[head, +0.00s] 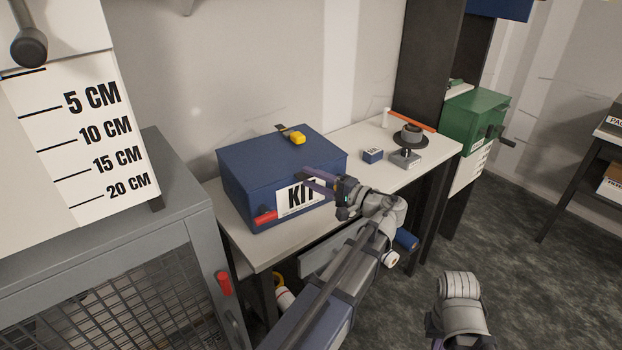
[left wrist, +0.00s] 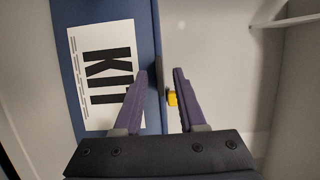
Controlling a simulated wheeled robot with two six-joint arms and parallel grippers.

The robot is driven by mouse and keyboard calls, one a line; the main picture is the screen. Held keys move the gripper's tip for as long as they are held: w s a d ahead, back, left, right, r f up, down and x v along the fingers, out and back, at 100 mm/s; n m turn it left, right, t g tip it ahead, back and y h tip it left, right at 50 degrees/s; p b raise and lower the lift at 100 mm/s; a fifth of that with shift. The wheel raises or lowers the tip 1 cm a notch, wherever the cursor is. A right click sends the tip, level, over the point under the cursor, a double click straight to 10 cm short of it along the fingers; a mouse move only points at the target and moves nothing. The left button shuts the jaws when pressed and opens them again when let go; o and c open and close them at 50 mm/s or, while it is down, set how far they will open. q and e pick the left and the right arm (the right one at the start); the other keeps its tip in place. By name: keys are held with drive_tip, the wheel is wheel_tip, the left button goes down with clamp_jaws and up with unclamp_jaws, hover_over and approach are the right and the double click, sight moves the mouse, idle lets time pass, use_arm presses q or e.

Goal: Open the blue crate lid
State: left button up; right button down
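The blue crate (head: 285,157) stands on the white bench with its lid closed. Its front has a white KIT label (head: 298,197) and a red handle (head: 265,217) low at the left. My left gripper (head: 311,180) is at the upper front of the crate, by the label's top right. In the left wrist view, the gripper's fingers (left wrist: 162,72) are apart with nothing held between them, and the crate's upper edge (left wrist: 157,50) lies in line with the gap. I cannot tell whether they touch it. My right gripper is not clearly visible; only part of that arm shows at bottom right.
A yellow item (head: 298,138) lies on the lid. A small blue box (head: 373,155) and a grey device (head: 407,157) stand to the right on the bench, with a green box (head: 475,122) beyond. A grey mesh cabinet (head: 150,215) stands close on the left.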

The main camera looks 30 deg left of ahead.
use_arm(q)
drive_tip(key=shift+a, duration=0.3)
drive_tip(key=shift+c, duration=0.3)
clamp_jaws()
idle(1.0)
